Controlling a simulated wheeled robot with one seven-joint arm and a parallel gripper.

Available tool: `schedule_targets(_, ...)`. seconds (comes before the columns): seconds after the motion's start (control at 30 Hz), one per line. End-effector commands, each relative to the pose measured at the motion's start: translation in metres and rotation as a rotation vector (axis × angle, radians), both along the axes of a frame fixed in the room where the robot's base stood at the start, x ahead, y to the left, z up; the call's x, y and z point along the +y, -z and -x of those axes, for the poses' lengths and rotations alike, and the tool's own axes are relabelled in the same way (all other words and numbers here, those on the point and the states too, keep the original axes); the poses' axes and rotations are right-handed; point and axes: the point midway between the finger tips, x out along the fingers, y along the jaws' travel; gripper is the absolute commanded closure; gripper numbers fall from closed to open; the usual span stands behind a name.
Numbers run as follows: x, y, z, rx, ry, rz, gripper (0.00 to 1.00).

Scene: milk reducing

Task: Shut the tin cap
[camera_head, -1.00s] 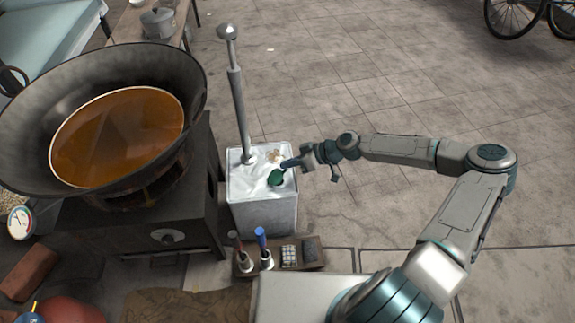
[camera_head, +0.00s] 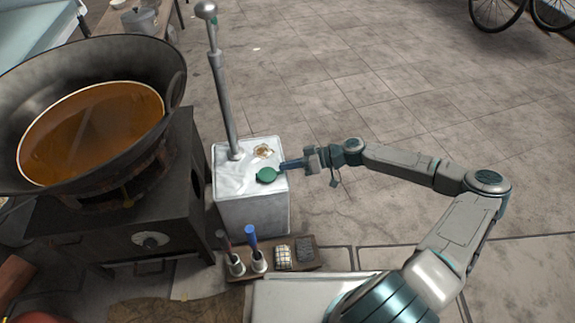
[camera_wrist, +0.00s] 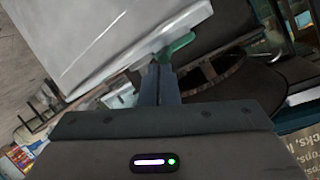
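The tin (camera_head: 250,215) is a pale metal box with a whitish top, standing right of the stove. The round green cap (camera_head: 266,175) is at the front right of its top and looks nearly flat; I cannot tell if it is fully seated. My gripper (camera_head: 285,166) reaches in from the right, its blue fingertips beside the cap. In the wrist view the fingers (camera_wrist: 160,78) are close together, with the green cap (camera_wrist: 178,46) just beyond their tips. They look shut, with nothing clearly between them. A brownish round patch (camera_head: 264,151) lies behind the cap.
A tall metal rod (camera_head: 224,100) rises from the tin's top. A big pan of brown liquid (camera_head: 85,135) sits on the dark stove (camera_head: 150,215) at the left. A small rack (camera_head: 300,262) with tools is in front.

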Motion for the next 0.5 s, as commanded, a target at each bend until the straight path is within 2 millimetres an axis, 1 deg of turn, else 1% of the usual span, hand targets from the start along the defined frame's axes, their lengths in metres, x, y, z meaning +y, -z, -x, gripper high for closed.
schedule_targets(0.03,-0.0011,0.0048,0.0012,0.003,-0.001,0.006,1.00)
schedule_targets(0.5,-0.0021,0.0079,0.0020,0.004,-0.002,0.010,1.00)
